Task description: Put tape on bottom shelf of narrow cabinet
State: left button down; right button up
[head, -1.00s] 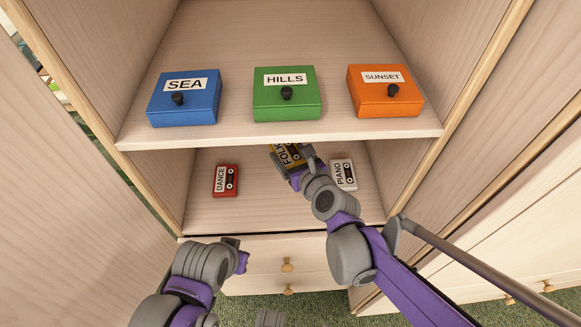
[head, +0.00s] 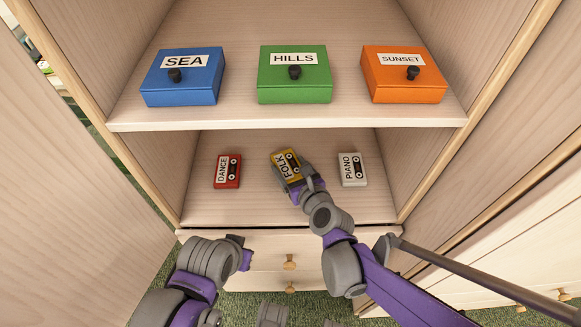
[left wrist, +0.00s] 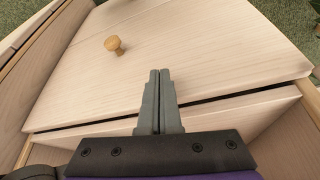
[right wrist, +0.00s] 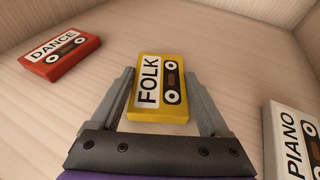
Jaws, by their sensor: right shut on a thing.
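My right gripper (head: 292,184) is shut on the yellow FOLK tape (head: 285,163), inside the bottom shelf (head: 240,210) of the narrow cabinet. In the right wrist view the FOLK tape (right wrist: 163,85) sits between the two fingers, label up. I cannot tell whether it touches the shelf or hangs just above it. The red DANCE tape (head: 227,171) lies to its left and the white PIANO tape (head: 352,170) to its right, both apart from it. My left gripper (left wrist: 159,80) is shut and empty, in front of the drawers below.
The upper shelf (head: 235,121) overhangs the bottom one and carries a blue SEA box (head: 182,82), a green HILLS box (head: 295,80) and an orange SUNSET box (head: 403,80). Drawers with wooden knobs (head: 290,262) are below. Cabinet side walls stand close on both sides.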

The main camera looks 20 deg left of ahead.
jog(key=o, duration=1.2)
jog(key=shift+f, duration=0.1)
jog(key=shift+o, duration=0.2)
jog(key=shift+r, duration=0.3)
jog(key=p+v, duration=0.2)
jog(key=v, duration=1)
jog(key=shift+s+f, duration=0.1)
jog(key=shift+f, duration=0.1)
